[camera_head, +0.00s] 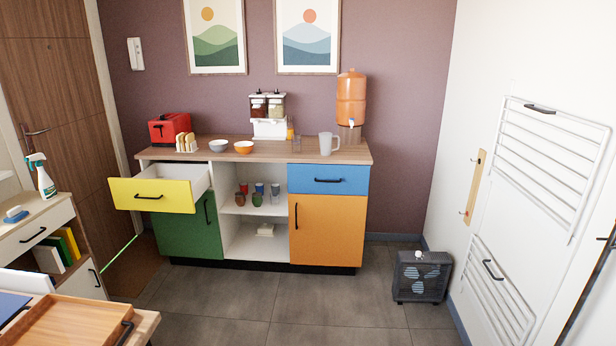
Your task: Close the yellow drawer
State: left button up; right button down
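The yellow drawer (152,195) is at the upper left of the sideboard in the head view. It is pulled well out, and its white inside shows behind the yellow front. A dark bar handle (148,197) sits in the middle of its front. The part of the drawer's inside that I can see looks empty. Neither of my grippers is in view.
The sideboard (330,150) also has a shut blue drawer (328,180), a green door (188,233) and an orange door (326,231). A low cabinet (62,213) stands at left, a wooden tray (62,333) at front left, a black fan heater (420,277) at right. Grey floor is free between.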

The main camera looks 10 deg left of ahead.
aim_at(160, 187)
jog(key=i+u, duration=0.2)
jog(key=i, duration=0.6)
jog(key=i+l+u, duration=0.2)
jog(key=i, duration=0.65)
jog(key=j, duration=0.05)
